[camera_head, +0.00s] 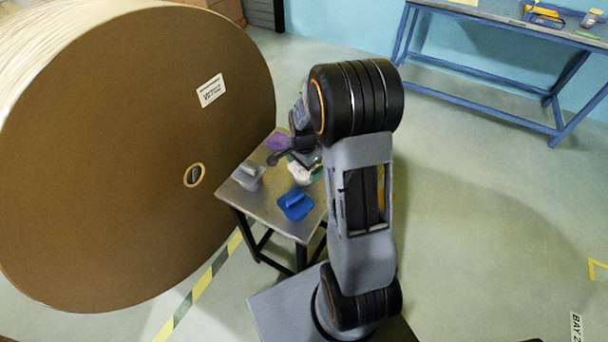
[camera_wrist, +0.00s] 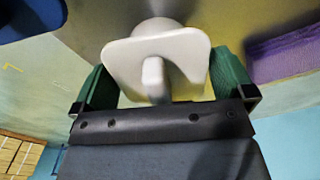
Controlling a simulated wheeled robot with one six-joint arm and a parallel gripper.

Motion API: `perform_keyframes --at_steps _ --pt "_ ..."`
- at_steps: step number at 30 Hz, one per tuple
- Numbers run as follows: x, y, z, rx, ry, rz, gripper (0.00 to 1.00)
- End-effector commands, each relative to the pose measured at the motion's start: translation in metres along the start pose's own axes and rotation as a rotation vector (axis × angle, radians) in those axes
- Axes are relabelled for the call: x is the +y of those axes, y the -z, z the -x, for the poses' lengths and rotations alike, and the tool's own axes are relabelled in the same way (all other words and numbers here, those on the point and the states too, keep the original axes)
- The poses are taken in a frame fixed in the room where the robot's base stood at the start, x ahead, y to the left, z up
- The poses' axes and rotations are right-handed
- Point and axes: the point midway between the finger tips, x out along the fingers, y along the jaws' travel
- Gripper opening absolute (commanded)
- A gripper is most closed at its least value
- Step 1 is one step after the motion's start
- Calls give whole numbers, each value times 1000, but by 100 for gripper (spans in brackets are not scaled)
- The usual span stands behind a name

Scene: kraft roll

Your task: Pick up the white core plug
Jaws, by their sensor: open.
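The white core plug (camera_head: 299,175) stands on a small metal-topped table (camera_head: 263,205), partly hidden by my gripper in the head view. In the wrist view, the white plug (camera_wrist: 165,45) shows a squarish flange with a rib-like grip pointing toward my palm. My gripper (camera_wrist: 160,82) is open, with one green finger on each side of the plug. Small gaps seem to show beside the flange; I cannot tell whether either finger touches it. My gripper (camera_head: 305,158) is low over the table in the head view.
A blue plug (camera_head: 295,205), a grey plug (camera_head: 248,174) and a purple plug (camera_head: 278,141) share the table. A huge brown kraft roll (camera_head: 120,170) stands close at the left. A blue-framed workbench (camera_head: 490,60) is at the back right.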

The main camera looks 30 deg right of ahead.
Motion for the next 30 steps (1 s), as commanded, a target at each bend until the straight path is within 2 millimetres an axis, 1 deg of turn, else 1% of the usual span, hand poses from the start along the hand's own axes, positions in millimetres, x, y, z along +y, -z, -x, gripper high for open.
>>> perform_keyframes --at_steps 1,2,12,19,23,26,30 --pt "0 0 0 0 0 0 100" --pt "0 0 0 0 0 0 97" --pt "0 0 0 0 0 0 65" --pt "0 0 1 0 0 0 63" --pt "0 0 5 1 1 0 63" --pt "0 0 13 1 1 0 63" --pt "-1 0 35 2 4 0 63"
